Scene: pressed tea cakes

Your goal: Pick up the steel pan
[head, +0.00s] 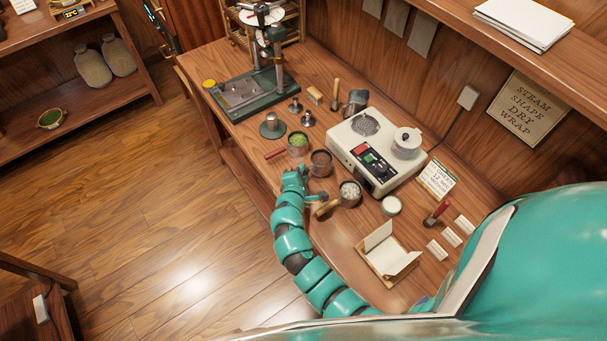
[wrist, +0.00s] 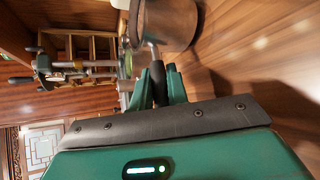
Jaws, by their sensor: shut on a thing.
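The steel pan (head: 320,163) is a small round metal pan near the front edge of the workbench, between a pan of green leaves and a pan of pale pieces. My gripper (head: 301,174) is at its near left side. In the wrist view, the pan (wrist: 170,22) is at the top, and its dark handle (wrist: 157,72) lies between the fingers of my gripper (wrist: 158,82). The gripper is shut on this handle. The fingers hide part of the handle. I cannot tell whether the pan touches the bench.
The red-handled pan of green leaves (head: 297,144) and the wooden-handled pan of pale pieces (head: 349,190) stand close on either side. A white appliance (head: 375,150) is just behind. A press (head: 255,95) stands farther back left. Open floor (head: 160,200) lies left of the bench.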

